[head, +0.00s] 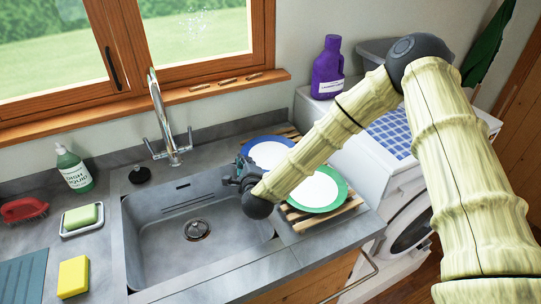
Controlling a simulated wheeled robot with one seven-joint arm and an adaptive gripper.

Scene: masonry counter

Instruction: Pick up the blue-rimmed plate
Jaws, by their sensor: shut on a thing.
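The blue-rimmed plate (263,149) is white with a broad blue rim. It is at the back of a slatted wooden rack to the right of the sink, and my arm covers part of it. My gripper (243,172) is at the left edge of this plate and is shut on it, though the fingertips are small and partly hidden by my wrist. I cannot tell whether the plate is clear of the rack. A green-rimmed plate (318,191) lies on the front part of the rack, to the right of my wrist.
The sink (170,245) is open and empty below my gripper. A tall tap (163,120) stands behind it. Dish liquid (73,168), a green soap bar (81,216) and a yellow sponge (73,277) are at left. A purple bottle (328,70) stands at back right.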

